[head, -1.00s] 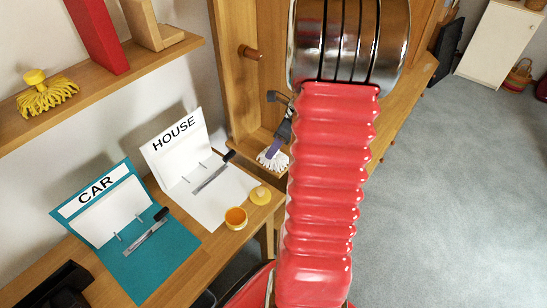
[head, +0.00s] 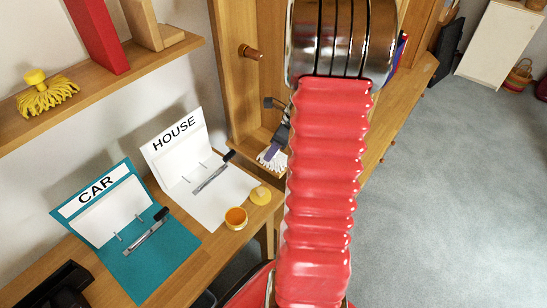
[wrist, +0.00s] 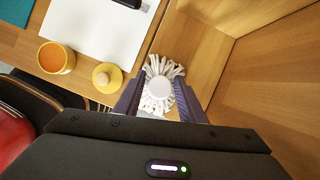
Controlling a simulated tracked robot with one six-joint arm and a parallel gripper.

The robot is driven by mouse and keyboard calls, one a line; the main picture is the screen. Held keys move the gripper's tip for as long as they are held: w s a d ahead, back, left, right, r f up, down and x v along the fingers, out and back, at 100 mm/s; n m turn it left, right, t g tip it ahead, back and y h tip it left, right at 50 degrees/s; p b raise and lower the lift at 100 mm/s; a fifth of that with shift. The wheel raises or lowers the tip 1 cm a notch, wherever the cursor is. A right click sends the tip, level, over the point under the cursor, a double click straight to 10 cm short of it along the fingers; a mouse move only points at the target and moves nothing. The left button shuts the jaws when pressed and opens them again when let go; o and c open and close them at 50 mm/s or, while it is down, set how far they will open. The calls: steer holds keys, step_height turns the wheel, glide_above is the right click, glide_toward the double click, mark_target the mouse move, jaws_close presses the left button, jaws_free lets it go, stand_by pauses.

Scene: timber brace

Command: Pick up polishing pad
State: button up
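A white fringed round pad with a pale round middle (wrist: 159,88), which I take to be the polishing pad, lies on the wooden surface. In the head view the white fringe (head: 270,161) shows at the tip of my gripper (head: 271,152), partly hidden by it. In the wrist view my gripper (wrist: 159,82) has its two purple-grey fingers apart, one on each side of the pad's middle. Fringe strands reach close to the fingers, and I cannot tell whether they touch. The pad's lower side is hidden.
An orange tin (wrist: 56,57) and a yellow round lid-like piece (wrist: 107,77) stand left of the pad. Wooden panels (wrist: 280,75) rise on the right. HOUSE (head: 180,135) and CAR (head: 100,195) folders lie on the bench. A yellow fringed piece (head: 47,95) sits on the shelf.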

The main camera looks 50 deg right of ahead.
jaws_close()
steer(key=shift+r, duration=0.15)
step_height(320, 180, up, 10)
steer(key=shift+f, duration=0.1)
stand_by(0.6)
steer(key=shift+c, duration=1.4)
jaws_free()
steer(key=c, duration=0.4)
steer(key=shift+a, duration=0.1)
